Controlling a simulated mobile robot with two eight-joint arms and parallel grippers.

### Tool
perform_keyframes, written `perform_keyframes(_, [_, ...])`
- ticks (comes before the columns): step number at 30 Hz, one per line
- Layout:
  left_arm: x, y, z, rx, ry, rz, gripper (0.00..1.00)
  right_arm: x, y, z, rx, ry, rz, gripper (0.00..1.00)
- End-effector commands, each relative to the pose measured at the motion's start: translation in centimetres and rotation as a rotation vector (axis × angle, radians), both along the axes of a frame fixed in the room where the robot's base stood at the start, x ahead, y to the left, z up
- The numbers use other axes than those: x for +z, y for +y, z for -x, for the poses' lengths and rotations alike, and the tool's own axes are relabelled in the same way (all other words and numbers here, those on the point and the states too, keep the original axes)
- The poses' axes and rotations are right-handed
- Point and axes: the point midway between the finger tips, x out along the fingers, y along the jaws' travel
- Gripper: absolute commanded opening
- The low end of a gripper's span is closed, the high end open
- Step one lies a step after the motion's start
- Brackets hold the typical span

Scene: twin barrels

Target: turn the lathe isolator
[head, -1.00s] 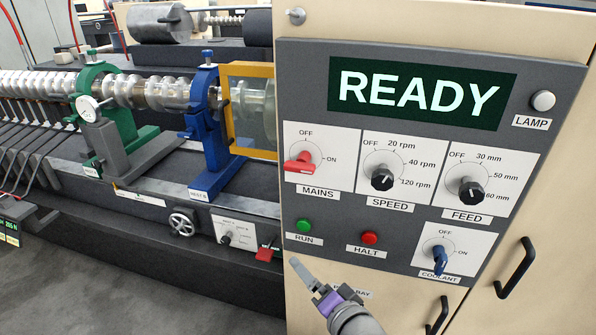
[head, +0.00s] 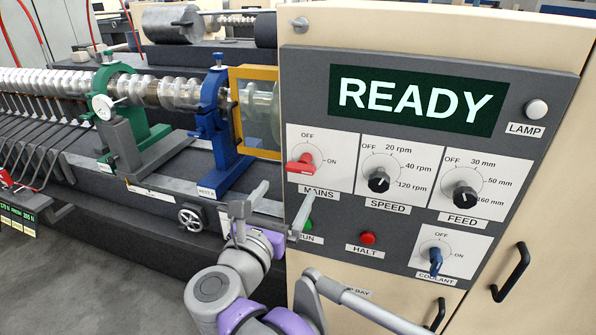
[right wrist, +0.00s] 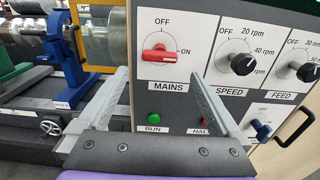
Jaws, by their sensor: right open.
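The isolator is most likely the red MAINS switch (head: 301,165) on the grey control panel (head: 545,85). It also shows in the right wrist view (right wrist: 158,54), with its red bar lying about level, in line with the ON mark. My right gripper (head: 286,190) is open and empty, its fingers pointing up toward the panel, just below and left of the switch in the head view. In the right wrist view the two fingertips (right wrist: 157,73) stand either side of the switch and in front of it, apart from it. My left gripper is not in view.
The SPEED knob (head: 379,180), FEED knob (head: 464,200) and blue COOLANT knob (head: 436,260) are to the right. The green RUN button (right wrist: 154,118) and red HALT button (head: 368,238) sit below MAINS. The lathe bed with a blue steady (head: 215,125) lies left.

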Motion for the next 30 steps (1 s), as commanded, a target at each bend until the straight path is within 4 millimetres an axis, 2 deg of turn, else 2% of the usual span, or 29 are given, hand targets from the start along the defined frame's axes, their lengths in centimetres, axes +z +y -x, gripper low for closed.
perform_keyframes(6, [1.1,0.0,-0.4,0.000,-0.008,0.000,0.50,0.3,-1.5,-4.2,-0.004,-0.002,0.003,1.00])
perform_keyframes(12, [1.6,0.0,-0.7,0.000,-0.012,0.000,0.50,0.2,-2.3,-6.9,-0.001,-0.002,0.004,1.00])
perform_keyframes(17, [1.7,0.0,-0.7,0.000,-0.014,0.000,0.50,0.1,-2.6,-7.7,0.000,-0.001,0.003,1.00])
perform_keyframes(25, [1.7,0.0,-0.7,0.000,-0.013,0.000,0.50,0.1,-2.5,-7.8,0.002,-0.001,0.004,1.00])
perform_keyframes(30, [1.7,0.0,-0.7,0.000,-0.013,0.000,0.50,0.1,-2.5,-7.8,0.002,-0.001,0.004,0.69])
